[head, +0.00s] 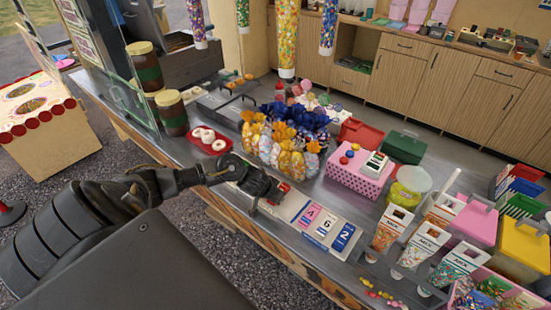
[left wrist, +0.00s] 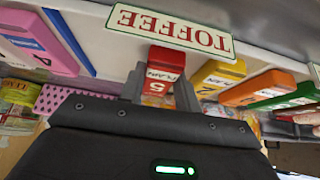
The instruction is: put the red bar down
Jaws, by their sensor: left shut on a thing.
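The red bar (left wrist: 163,68), with a white label and a 5 on it, is between the fingers of my left gripper (left wrist: 160,88) in the left wrist view. The gripper is shut on it. In the head view my left gripper (head: 272,192) is over the counter's front edge, at the left end of a white rack (head: 292,207). Only a little red of the bar (head: 283,188) shows there. The bar is close to the rack with the TOFFEE sign (left wrist: 170,27); I cannot tell whether they touch. My right gripper is not in view.
Pink (left wrist: 38,45), yellow (left wrist: 217,75) and orange (left wrist: 257,88) bars flank the red bar. Tied sweet bags (head: 283,148) stand behind the gripper, a red plate of doughnuts (head: 209,140) to its left. A pink dotted box (head: 357,180) stands behind the rack.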

